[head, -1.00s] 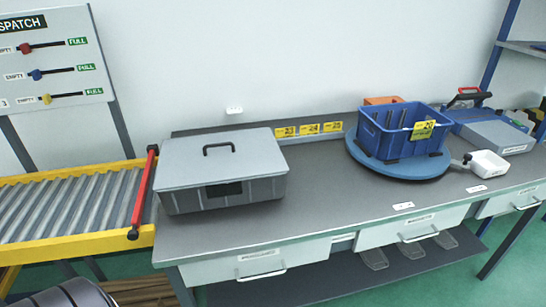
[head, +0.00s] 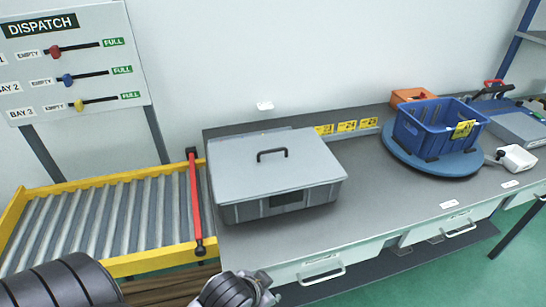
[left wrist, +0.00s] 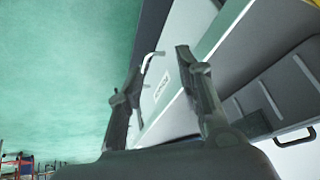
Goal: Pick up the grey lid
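The grey lid (head: 235,170) lies flat on a darker grey box (head: 245,211) at the left end of the bench. It has a black arched handle (head: 272,155) on top. In the left wrist view, part of the lid (left wrist: 300,165) and its handle (left wrist: 295,136) show at the lower right, beside the box's ribbed side (left wrist: 290,85). My left gripper (left wrist: 160,62) is open and empty, its fingers apart in front of the bench's drawer face. In the head view my left arm enters at the bottom, below the box; its fingers are not clear there. My right gripper is not in view.
A roller conveyor (head: 100,259) with yellow rails and a red bar (head: 195,205) stands left of the bench (head: 375,200). A blue crate (head: 420,135) sits on a round blue turntable (head: 455,166) to the right. The bench between box and turntable is clear.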

